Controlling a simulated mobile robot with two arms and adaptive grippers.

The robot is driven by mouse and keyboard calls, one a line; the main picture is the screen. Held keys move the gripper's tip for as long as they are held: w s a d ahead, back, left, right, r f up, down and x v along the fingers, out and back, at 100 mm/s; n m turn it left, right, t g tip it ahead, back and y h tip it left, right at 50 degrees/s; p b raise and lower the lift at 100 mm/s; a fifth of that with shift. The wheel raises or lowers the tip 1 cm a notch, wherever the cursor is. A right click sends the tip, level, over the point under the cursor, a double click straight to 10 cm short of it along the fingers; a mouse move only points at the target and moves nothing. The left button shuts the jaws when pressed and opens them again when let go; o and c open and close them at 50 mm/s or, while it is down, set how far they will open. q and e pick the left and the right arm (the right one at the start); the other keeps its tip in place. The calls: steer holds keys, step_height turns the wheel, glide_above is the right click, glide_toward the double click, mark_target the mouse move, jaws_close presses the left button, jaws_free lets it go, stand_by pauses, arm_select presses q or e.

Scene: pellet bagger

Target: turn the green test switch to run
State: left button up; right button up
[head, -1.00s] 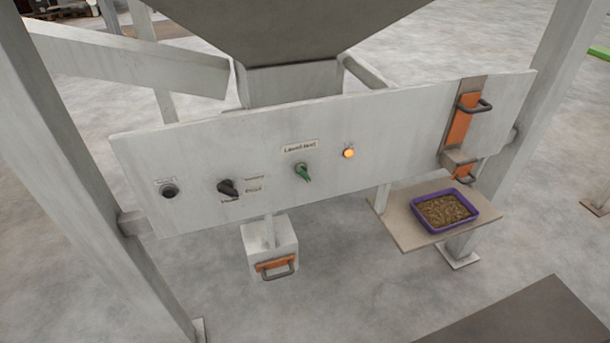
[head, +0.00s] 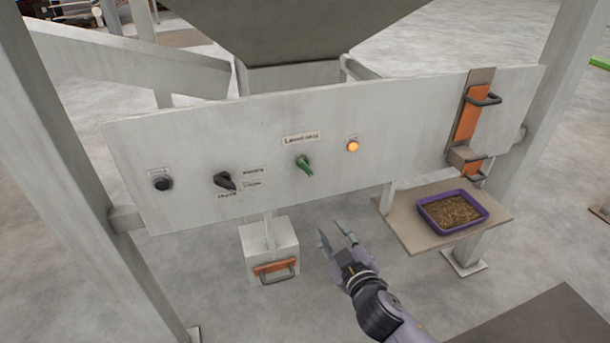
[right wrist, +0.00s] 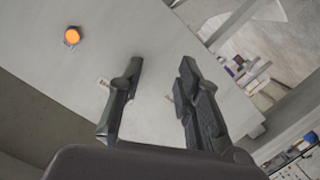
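The green test switch (head: 304,165) sits on the pale panel (head: 400,125), under a small label and left of a lit orange lamp (head: 352,146). Its knob is tilted, with the lower end toward the lower right. My right gripper (head: 335,231) is below and in front of the panel, lower right of the switch and apart from it. Its two fingers are spread and nothing is between them. In the right wrist view the open fingers (right wrist: 158,88) face the panel, with the orange lamp (right wrist: 72,36) at upper left; the green switch is not visible there. My left gripper is not in view.
A black selector knob (head: 224,181) and a black button (head: 162,183) are on the panel's left. Orange-backed handles (head: 467,120) are at its right. A purple tray of pellets (head: 452,210) stands on a shelf (head: 408,222). A box with an orange handle (head: 270,255) hangs below the panel.

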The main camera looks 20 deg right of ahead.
mark_target(306, 170)
step_height(306, 170, up, 8)
steer(key=a+t, duration=0.1)
steer(key=t, duration=0.1)
steer(key=w, duration=0.5)
steer(key=w+p, duration=0.1)
steer(key=w, duration=1)
steer(key=shift+w+a+f, duration=0.2)
steer(key=shift+a+f, duration=0.05)
steer(key=shift+a, duration=0.15)
steer(key=shift+c, duration=0.4)
jaws_close()
